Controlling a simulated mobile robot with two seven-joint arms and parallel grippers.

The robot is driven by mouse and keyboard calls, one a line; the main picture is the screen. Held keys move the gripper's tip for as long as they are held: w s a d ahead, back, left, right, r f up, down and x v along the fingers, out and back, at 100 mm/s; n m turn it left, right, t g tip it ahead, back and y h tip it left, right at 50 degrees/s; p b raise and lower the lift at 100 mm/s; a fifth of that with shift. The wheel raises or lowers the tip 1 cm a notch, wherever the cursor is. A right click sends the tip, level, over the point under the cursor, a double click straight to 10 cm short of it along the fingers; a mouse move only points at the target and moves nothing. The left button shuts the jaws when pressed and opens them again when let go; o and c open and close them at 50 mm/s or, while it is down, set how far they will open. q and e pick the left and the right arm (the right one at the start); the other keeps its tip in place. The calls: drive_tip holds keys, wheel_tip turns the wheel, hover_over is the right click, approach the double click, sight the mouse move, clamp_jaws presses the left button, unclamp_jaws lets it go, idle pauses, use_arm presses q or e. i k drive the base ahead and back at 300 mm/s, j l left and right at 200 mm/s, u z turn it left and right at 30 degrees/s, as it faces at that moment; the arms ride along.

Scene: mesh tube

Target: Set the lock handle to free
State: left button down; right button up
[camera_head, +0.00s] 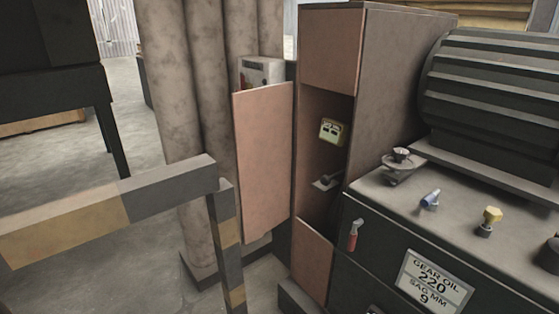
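A tall brown cabinet (385,75) stands in the middle with its door (263,160) swung open to the left. Inside the opening a small dark lever (328,182) with a light plate sticks out from the back wall. Above it is a pale yellow-green label plate (331,131), its text too small to read. A red handle (354,235) hangs on the dark machine front beside the cabinet. I cannot tell for certain which is the lock handle; the lever inside the cabinet looks likely. Neither of my grippers is in view.
A yellow and grey railing (110,210) crosses the left front. Pipes (172,90) stand behind the door. The machine top at right carries a blue valve (430,198), a yellow knob (491,217) and a ribbed dark drum (490,95). A "GEAR OIL 220" sign (434,283) is below.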

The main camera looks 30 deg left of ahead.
sight(354, 233)
drive_tip(key=i+j+z, duration=0.1)
drive_tip(key=j+z, duration=0.25)
drive_tip(key=j, duration=0.15)
drive_tip(key=j+z, duration=0.35)
drive_tip(key=j, duration=0.15)
drive_tip(key=j+z, duration=0.3)
drive_tip(key=j, duration=0.7)
drive_tip(key=k+j, duration=0.15)
drive_tip(key=j, duration=0.35)
drive_tip(key=j+z, duration=0.1)
drive_tip(key=j, duration=0.4)
drive_tip(key=k+j, duration=0.15)
drive_tip(key=j, duration=0.35)
drive_tip(key=k+j, duration=0.1)
drive_tip(key=j, duration=0.4)
drive_tip(key=i+z, duration=0.05)
